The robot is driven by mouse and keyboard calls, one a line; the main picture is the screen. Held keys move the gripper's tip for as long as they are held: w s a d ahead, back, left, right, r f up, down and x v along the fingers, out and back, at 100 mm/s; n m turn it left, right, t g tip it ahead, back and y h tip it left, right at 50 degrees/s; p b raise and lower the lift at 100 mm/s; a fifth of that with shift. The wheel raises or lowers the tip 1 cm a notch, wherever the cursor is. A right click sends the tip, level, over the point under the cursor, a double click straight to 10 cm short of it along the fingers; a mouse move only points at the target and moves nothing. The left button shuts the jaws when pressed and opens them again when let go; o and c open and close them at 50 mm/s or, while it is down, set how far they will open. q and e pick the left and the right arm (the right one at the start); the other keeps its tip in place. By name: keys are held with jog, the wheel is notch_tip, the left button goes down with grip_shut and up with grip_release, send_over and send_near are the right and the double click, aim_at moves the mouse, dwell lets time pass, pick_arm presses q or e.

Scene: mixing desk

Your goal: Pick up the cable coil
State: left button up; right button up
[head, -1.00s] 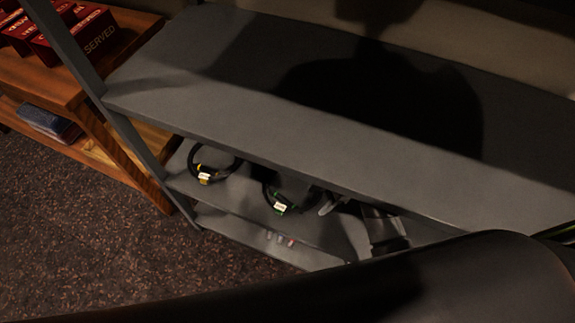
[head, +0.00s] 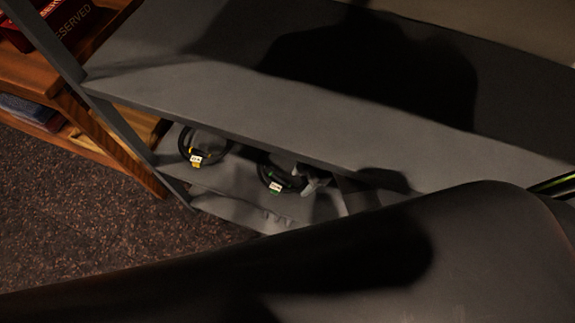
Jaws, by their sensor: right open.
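Two black cable coils lie on the middle shelf of the grey rack. One has a yellow tie and a white tag (head: 183,154). The other has a green tie and a white tag (head: 264,171); I cannot tell which one the task means. My right gripper (head: 308,182) is open, its grey fingers at the right side of the green-tied coil. The fingers overlap that coil's right edge in the picture; I cannot tell whether they touch it. My right arm hides the shelf further right. My left gripper is not in view.
The rack's top shelf (head: 200,75) is bare and overhangs the coils. A lower shelf (head: 235,212) lies beneath. A rack post stands at the left, beside a wooden shelf unit (head: 100,125) with red "RESERVED" signs (head: 72,20). Open floor (head: 90,220) is at lower left.

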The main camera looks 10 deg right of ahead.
aim_at(298, 185)
jog(key=shift+x, duration=1.8)
jog(key=shift+w+d+f, duration=0.1)
jog(key=shift+w+d, duration=0.05)
jog(key=shift+c, duration=0.5)
grip_shut()
